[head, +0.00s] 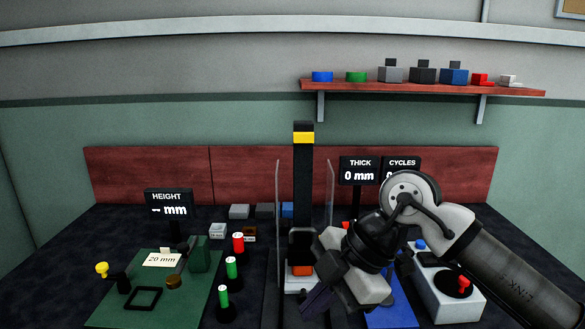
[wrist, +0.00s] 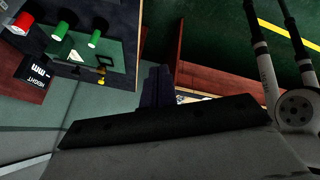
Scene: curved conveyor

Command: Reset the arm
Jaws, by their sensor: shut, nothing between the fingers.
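My arm comes in from the right in the head view and bends down over the front right of the bench. My gripper (head: 318,300) is shut and empty, its dark fingers pointing down and left, in front of the press column (head: 303,180). In the wrist view the fingers (wrist: 157,85) show together at the centre, with no object between them. The wrist camera looks sideways past the bench, with the green mat (wrist: 122,50) at upper left and the floor (wrist: 225,30) at upper right.
A green mat (head: 140,315) with a yellow knob and a "20 mm" card (head: 162,260) lies at left. Red and green buttons (head: 238,243) stand beside it. Clear guards (head: 278,225) flank the column. A shelf (head: 420,87) holds several blocks.

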